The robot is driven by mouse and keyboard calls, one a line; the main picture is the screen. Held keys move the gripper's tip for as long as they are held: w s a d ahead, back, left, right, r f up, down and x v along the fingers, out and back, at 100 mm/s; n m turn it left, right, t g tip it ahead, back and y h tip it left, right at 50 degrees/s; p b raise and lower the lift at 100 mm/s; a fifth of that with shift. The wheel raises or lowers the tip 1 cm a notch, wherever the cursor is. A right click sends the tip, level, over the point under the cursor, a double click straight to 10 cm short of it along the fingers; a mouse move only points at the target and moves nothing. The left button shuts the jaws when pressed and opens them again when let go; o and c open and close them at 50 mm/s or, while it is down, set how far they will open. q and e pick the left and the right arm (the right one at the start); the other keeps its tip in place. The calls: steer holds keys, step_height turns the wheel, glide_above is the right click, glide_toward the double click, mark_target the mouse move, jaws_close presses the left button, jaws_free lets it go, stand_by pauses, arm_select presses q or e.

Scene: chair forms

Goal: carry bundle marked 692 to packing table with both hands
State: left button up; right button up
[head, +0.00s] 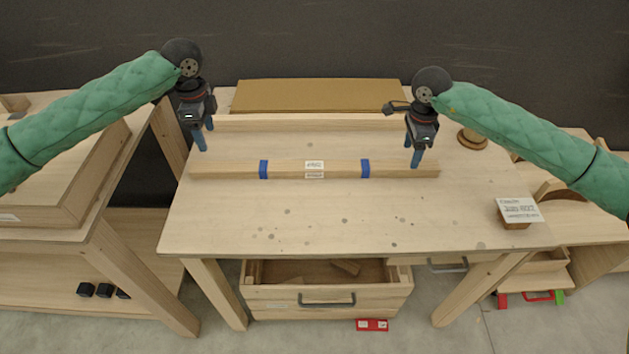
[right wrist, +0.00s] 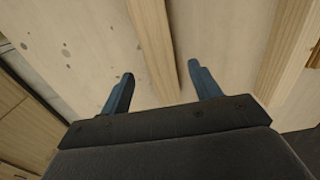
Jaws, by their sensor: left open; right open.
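The bundle (head: 225,170) is a long pale-wood bar lying across the table in the head view. It has two blue bands and small white labels at its middle, whose print is too small to read surely. My left gripper (head: 200,142) is open and empty, above and just behind the bundle's left end. My right gripper (head: 414,158) is open at the bundle's right end. In the right wrist view, the bundle (right wrist: 152,45) runs between the open fingers of my right gripper (right wrist: 161,88), with gaps at the sides. No sign shows which table is the packing table.
The bundle lies on a wooden workbench (head: 320,225) with a raised back rail (head: 300,123). A card on a block (head: 518,211) stands at the front right. A round wooden piece (head: 472,138) is at the back right. Another wooden bench (head: 60,245) stands left, across a gap.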

step_height(320, 180, up, 7)
steer(key=shift+f, duration=0.15)
stand_by(0.6)
